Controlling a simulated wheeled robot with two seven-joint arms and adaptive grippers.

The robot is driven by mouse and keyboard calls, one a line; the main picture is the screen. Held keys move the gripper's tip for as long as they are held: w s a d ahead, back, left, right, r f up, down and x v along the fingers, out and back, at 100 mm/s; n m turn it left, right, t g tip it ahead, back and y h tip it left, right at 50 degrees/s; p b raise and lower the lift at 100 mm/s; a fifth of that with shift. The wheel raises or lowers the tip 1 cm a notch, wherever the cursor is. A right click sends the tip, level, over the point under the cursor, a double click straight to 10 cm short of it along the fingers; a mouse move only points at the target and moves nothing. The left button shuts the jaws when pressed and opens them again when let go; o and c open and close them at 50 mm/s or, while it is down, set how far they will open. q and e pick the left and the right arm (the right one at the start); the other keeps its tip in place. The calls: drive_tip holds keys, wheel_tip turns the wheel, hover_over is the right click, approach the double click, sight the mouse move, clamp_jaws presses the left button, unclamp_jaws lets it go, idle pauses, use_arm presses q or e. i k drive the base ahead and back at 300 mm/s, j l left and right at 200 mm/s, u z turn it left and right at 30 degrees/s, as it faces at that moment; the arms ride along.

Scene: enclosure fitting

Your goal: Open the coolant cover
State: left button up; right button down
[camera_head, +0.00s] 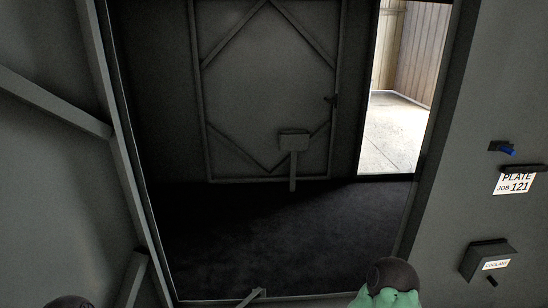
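The coolant cover (488,256) is a dark, sloped box-like hood at the lower right, on the grey wall to the right of the doorway. A white label (496,265) reading COOLANT is on its lower front. The cover appears to be down, and what lies behind it is hidden. A small dark peg (492,282) sticks out just below it. Neither gripper can be made out. Only rounded dark and green parts, which look like my arm links, show at the bottom edge, left of the cover and apart from it.
Above the cover are a PLATE JOB 121 sign (514,183) under a dark bar and a blue-tipped handle (506,151). A large doorway opens into a dark room with a braced panel (268,85) and a small stand (293,140). A braced door (50,150) stands at left.

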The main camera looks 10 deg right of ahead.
sight(491, 261)
drive_tip(key=z, duration=2)
